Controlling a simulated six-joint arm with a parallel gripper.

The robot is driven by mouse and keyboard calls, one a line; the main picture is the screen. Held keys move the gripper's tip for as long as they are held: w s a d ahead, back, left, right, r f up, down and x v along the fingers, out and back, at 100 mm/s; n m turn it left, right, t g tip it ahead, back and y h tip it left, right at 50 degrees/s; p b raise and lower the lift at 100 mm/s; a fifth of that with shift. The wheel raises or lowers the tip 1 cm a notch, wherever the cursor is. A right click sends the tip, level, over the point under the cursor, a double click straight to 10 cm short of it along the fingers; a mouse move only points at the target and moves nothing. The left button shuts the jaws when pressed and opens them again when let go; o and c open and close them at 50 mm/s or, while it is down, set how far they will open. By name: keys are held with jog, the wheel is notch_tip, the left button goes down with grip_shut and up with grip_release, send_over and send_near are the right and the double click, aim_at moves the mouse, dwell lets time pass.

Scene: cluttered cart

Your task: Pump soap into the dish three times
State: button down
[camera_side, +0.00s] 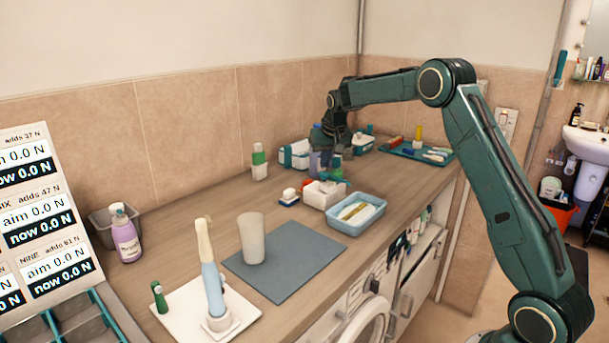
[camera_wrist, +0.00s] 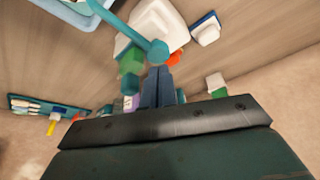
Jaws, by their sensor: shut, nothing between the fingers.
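In the side view, my gripper (camera_side: 337,140) is at the back of the counter, pointing down above a cluster of bottles. Its fingers are shut and empty in the wrist view (camera_wrist: 158,72). Just beyond the fingertips there, a teal round knob with a long arm (camera_wrist: 158,50) looks like a pump head and spout; I cannot tell whether they touch. A green-capped bottle (camera_side: 336,171) and a bluish bottle (camera_side: 318,160) stand below my gripper. A light-blue tray-like dish (camera_side: 380,204) holds small items. Which one is the soap dish is not clear.
A white box (camera_side: 322,195) and a small blue-and-white item (camera_side: 289,197) sit in front of the bottles. A teal tray (camera_side: 393,149) lies right, a green-and-white bottle (camera_side: 259,163) left. A cup (camera_side: 251,238) stands on the grey mat (camera_side: 295,258); the mat's right half is clear.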

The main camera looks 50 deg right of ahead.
jog(key=shift+f, duration=1.35)
jog(key=shift+r, duration=0.15)
dwell(0.3)
jog(key=shift+r, duration=1.2)
jog(key=shift+r, duration=0.1)
jog(key=shift+r, duration=2.4)
